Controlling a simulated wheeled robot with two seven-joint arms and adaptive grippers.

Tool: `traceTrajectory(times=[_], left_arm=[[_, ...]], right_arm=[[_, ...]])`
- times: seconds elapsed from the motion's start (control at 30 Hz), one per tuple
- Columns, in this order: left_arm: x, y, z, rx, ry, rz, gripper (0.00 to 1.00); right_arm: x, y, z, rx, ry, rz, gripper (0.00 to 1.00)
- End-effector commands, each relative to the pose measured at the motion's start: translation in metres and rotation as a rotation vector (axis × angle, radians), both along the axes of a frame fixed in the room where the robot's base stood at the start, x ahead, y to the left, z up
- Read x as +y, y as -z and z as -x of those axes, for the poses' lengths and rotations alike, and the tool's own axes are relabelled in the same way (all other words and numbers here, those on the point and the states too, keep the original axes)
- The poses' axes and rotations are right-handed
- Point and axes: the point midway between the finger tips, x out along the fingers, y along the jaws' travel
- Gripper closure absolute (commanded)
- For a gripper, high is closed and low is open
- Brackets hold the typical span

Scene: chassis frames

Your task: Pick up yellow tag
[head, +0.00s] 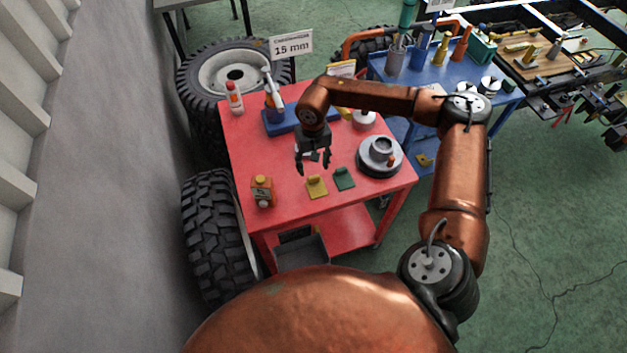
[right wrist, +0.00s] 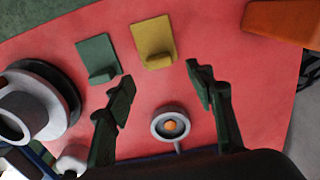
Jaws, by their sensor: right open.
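The yellow tag (head: 317,187) lies on the red cart's top (head: 290,207) near its front edge. It is a flat plate with a small raised block, and it also shows at the top of the right wrist view (right wrist: 152,42). A green tag (head: 343,178) of like shape lies just right of it in the head view. My right gripper (head: 313,172) is open and empty above the cart, a little behind the yellow tag. In the right wrist view its fingers (right wrist: 158,82) are spread, with the yellow tag beyond the tips and not between them. My left gripper is not in view.
A grey round part (head: 379,155) stands right of the tags, and an orange box-like bottle (head: 262,191) stands left. A small round grey part with an orange centre (right wrist: 171,124) shows between my fingers.

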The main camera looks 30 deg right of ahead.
Motion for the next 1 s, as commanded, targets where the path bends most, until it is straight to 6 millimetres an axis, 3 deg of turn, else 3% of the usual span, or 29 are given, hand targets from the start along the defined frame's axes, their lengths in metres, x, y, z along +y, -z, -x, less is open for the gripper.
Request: traceTrajectory(times=[0.2,0.53,0.77,1.0], left_arm=[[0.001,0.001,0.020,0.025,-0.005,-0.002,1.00],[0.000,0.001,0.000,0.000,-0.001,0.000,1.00],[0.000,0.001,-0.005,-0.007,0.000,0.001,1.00],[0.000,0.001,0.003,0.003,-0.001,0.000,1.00]], right_arm=[[0.002,0.019,0.001,0.001,-0.003,-0.002,0.51],[-0.002,0.062,0.007,0.001,0.002,-0.003,0.51],[-0.002,0.063,0.007,0.000,0.003,-0.003,0.51],[-0.002,0.063,0.007,0.000,0.003,-0.003,0.67]])
